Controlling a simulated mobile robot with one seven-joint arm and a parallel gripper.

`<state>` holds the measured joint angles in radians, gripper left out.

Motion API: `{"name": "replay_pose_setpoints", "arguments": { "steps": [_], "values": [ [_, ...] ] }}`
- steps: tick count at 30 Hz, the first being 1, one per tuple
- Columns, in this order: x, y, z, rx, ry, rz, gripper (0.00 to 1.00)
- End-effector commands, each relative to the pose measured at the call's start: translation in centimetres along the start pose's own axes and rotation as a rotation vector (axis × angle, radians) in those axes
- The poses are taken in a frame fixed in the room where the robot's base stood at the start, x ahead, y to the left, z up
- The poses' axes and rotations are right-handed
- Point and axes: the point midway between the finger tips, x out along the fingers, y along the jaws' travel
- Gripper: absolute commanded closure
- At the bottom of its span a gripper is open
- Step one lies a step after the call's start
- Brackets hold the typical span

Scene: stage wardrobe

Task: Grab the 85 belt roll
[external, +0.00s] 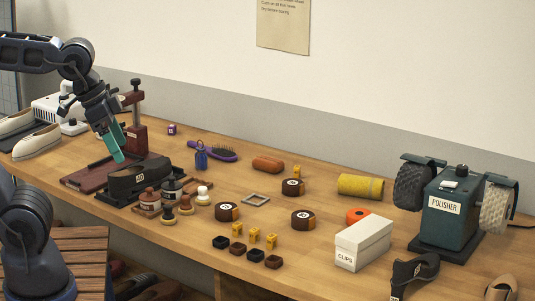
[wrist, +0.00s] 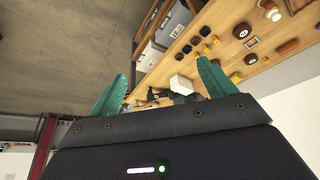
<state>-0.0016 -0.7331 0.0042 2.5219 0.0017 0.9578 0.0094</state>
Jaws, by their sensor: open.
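Three dark brown belt rolls with round white labels lie on the wooden bench in the external view. One roll (external: 292,187) is farther back, one roll (external: 227,211) is at the left, and one roll (external: 303,219) is nearer the white box. Their numbers are too small to read, so I cannot tell which is the 85 roll. My gripper (external: 116,143), with teal fingers, is open and empty above the left part of the bench, well left of the rolls. In the wrist view my gripper (wrist: 162,88) shows spread fingers; a dark roll (wrist: 241,31) shows beyond them at upper right.
A black shoe-shaped item (external: 139,178) and several bottles stand between my gripper and the rolls. A white CLIPS box (external: 362,243), an orange roll (external: 357,215) and a green polisher (external: 449,209) are to the right. Small yellow clips (external: 254,236) and dark tins lie in front.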

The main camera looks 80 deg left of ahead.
Motion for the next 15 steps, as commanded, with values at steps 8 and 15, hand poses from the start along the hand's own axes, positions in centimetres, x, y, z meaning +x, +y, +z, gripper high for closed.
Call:
{"name": "replay_pose_setpoints", "arguments": {
  "steps": [8,15],
  "values": [
    [0.9,-1.3,-6.1,0.035,-0.052,-0.008,0.17],
    [2.8,-3.0,-11.8,0.072,-0.099,-0.012,0.17]
  ]
}}
